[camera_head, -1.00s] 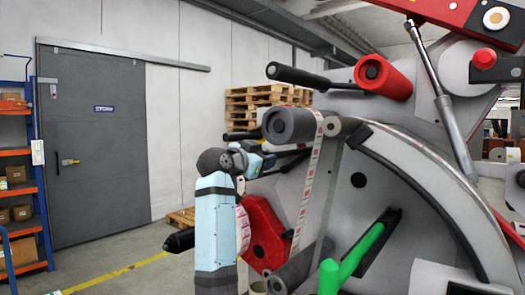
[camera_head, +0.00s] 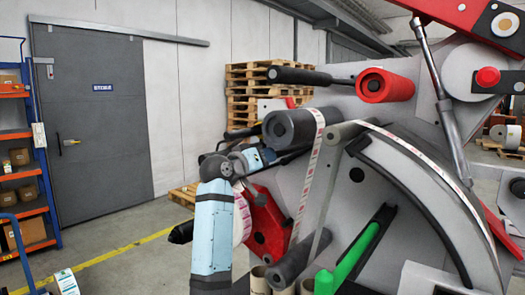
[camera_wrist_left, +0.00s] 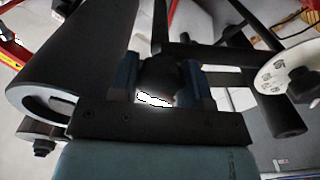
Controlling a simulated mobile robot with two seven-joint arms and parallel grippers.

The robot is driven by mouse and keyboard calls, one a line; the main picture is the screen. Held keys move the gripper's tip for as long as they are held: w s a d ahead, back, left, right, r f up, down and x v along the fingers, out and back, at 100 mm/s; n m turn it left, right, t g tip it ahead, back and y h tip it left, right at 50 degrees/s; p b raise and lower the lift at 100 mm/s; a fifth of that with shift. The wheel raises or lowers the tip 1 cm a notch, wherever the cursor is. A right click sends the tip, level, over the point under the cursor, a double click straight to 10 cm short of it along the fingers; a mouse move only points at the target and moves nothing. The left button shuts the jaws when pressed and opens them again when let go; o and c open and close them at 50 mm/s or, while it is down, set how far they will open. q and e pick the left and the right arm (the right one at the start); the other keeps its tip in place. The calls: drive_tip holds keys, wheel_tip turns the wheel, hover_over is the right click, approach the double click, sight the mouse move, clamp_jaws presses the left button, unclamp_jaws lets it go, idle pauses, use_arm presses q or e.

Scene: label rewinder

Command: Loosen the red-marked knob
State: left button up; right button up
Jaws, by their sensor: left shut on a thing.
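My left gripper (camera_wrist_left: 165,85) is shut on a dark, rounded knob (camera_wrist_left: 160,70) in the left wrist view. The knob sits between the two blue-grey fingers, with a bright white patch below it. No red mark shows on it, and the fingers cover its sides. In the head view my left gripper (camera_head: 272,154) reaches in among dark bars beside the large dark roller, and the knob is hidden there. My right gripper is not in view.
The label rewinder has a dark roller (camera_head: 293,128), a red roller (camera_head: 385,85), a red plate (camera_head: 268,228) and a green handle (camera_head: 350,258) close to my left arm. A white label roll (camera_wrist_left: 285,72) is near the gripper.

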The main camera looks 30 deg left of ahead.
use_arm(q)
drive_tip(key=shift+n+p, duration=0.45)
drive_tip(key=shift+n, duration=0.25)
drive_tip(key=o, duration=0.7)
drive_tip(key=shift+o, duration=1.2)
drive_tip(key=shift+s, duration=0.1)
drive_tip(key=s+a+b, duration=0.1)
drive_tip(key=s+b, duration=0.1)
drive_tip(key=s, duration=1.1)
drive_tip(key=shift+s+b, duration=0.3)
